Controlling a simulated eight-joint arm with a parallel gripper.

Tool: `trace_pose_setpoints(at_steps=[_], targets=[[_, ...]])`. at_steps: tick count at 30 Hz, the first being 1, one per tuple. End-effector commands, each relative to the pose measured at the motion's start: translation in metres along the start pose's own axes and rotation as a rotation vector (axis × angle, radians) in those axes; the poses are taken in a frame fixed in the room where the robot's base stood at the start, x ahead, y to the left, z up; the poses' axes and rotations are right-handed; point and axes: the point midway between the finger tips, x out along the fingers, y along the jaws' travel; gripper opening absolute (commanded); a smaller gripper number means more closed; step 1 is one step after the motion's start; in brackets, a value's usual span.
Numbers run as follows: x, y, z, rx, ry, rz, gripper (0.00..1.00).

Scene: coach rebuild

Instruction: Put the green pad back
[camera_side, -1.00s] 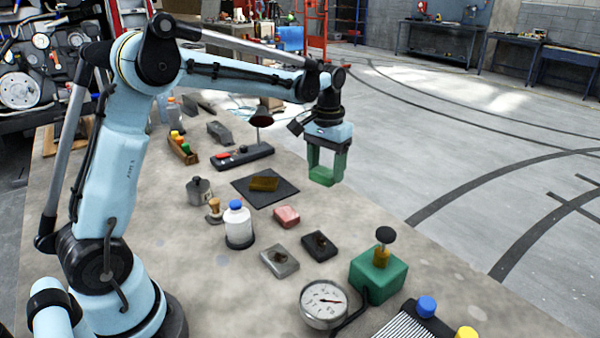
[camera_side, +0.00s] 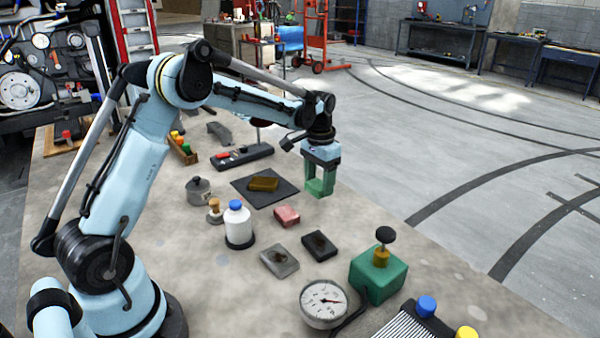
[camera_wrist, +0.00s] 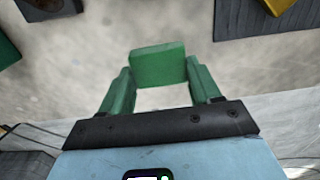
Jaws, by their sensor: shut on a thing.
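My gripper (camera_side: 320,183) has green fingers and is shut on the green pad (camera_side: 318,188), a small flat block. In the wrist view, the pad (camera_wrist: 158,64) sits between the fingertips of my gripper (camera_wrist: 160,78). They are to the right of a dark square mat (camera_side: 247,190), near the bench's far right edge. I cannot tell whether the pad touches the bench top. A yellow-brown block (camera_side: 264,184) lies on the mat. A pink block (camera_side: 287,216) lies in front of the mat.
A grey pad (camera_side: 279,262) and a dark pad (camera_side: 320,246) lie nearer the camera. A white bottle with a blue cap (camera_side: 238,226), a gauge (camera_side: 323,302) and a green box with a knob (camera_side: 378,278) stand around. Bare bench lies between the dark pad and my gripper.

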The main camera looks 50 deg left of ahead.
Motion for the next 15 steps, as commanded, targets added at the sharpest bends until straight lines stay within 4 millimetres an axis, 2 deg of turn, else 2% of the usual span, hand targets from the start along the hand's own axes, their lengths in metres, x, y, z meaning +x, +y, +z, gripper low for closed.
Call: trace_pose_setpoints(at_steps=[3,9,15], targets=[[0.007,-0.003,-0.001,0.001,0.000,0.000,0.34],[0.035,-0.003,-0.001,0.000,0.000,0.000,0.34],[0.042,-0.002,0.000,0.000,0.000,0.000,0.34]])
